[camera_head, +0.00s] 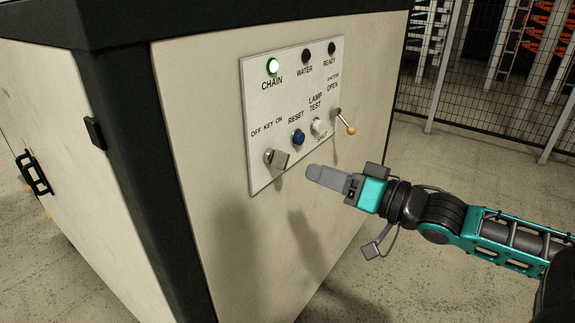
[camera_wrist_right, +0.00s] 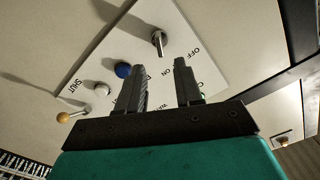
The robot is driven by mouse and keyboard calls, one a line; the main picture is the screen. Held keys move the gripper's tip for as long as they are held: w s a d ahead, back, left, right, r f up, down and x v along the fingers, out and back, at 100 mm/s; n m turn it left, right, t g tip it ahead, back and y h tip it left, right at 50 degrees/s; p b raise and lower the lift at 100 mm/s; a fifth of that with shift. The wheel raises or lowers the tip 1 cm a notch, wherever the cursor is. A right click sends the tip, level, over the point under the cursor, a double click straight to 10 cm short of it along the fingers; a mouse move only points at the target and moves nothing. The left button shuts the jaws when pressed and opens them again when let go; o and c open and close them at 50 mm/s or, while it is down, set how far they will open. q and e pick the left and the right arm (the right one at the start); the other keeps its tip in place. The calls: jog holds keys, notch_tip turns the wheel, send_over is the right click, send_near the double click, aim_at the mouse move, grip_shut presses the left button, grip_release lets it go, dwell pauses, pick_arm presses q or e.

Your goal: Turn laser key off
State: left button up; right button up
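The grey metal key switch (camera_head: 277,158) sits at the lower left of the white control panel (camera_head: 262,100), under the label "OFF KEY ON". In the wrist view the key (camera_wrist_right: 159,40) stands out from the panel, its setting hard to tell. My right gripper (camera_head: 322,178) is to the right of the key in the head view, apart from it and in front of the panel. In the wrist view its two fingers are spread with empty space between them (camera_wrist_right: 158,75), and the key shows beyond the gap. My left gripper is not in view.
Right of the key are a blue reset button (camera_head: 298,137), a white lamp test button (camera_head: 318,127) and a shutter lever with a yellow knob (camera_head: 350,129). The green chain lamp (camera_head: 272,66) is lit. A mesh fence (camera_head: 470,110) stands behind.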

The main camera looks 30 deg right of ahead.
aim_at(287, 157)
jog(key=shift+b+x, duration=0.9)
jog(key=shift+x, duration=3.3)
grip_shut()
